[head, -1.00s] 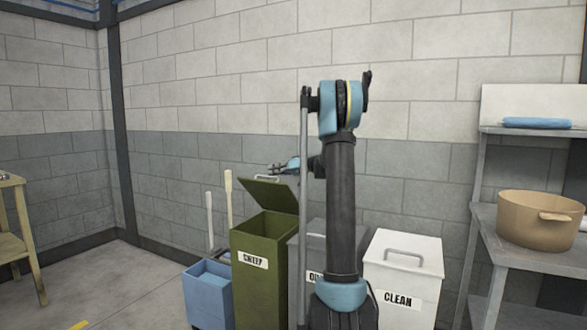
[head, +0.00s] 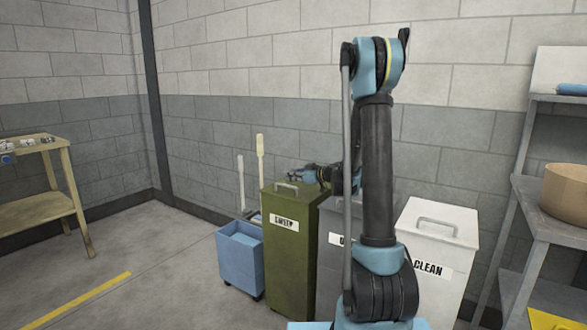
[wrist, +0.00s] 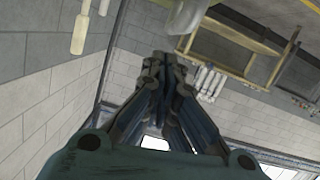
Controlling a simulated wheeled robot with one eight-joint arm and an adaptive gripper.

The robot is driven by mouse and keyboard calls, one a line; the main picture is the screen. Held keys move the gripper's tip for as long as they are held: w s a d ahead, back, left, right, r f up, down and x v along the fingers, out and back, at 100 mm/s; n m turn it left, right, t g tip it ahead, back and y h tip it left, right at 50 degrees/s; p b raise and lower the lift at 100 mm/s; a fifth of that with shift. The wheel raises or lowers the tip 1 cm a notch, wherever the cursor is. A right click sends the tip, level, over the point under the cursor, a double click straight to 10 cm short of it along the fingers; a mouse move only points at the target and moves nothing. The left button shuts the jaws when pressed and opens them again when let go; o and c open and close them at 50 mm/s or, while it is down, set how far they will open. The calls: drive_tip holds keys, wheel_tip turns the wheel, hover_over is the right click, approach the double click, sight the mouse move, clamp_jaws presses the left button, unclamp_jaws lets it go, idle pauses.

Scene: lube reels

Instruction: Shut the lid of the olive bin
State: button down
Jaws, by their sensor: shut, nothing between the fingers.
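The olive bin (head: 290,250) with a "SWEEP" label stands upright near the wall in the head view. Its lid (head: 285,188) lies flat across the top, with a grey bar handle on it. I cannot make out the olive bin in the wrist view.
A blue bucket cart (head: 240,260) and two pale upright handles stand left of the bin. A grey bin (head: 330,260) and a white "CLEAN" bin (head: 435,235) stand to its right. A shelf (head: 530,190) is at far right.

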drive_tip(key=shift+s+a+f+n, duration=0.1)
drive_tip(key=shift+s+f+n, duration=0.15)
drive_tip(key=shift+f, duration=0.4)
drive_tip(key=shift+s+a+f+n, duration=0.15)
drive_tip(key=shift+f+n, duration=0.1)
drive_tip(key=shift+f, duration=0.35)
drive_tip(key=shift+r, duration=0.1)
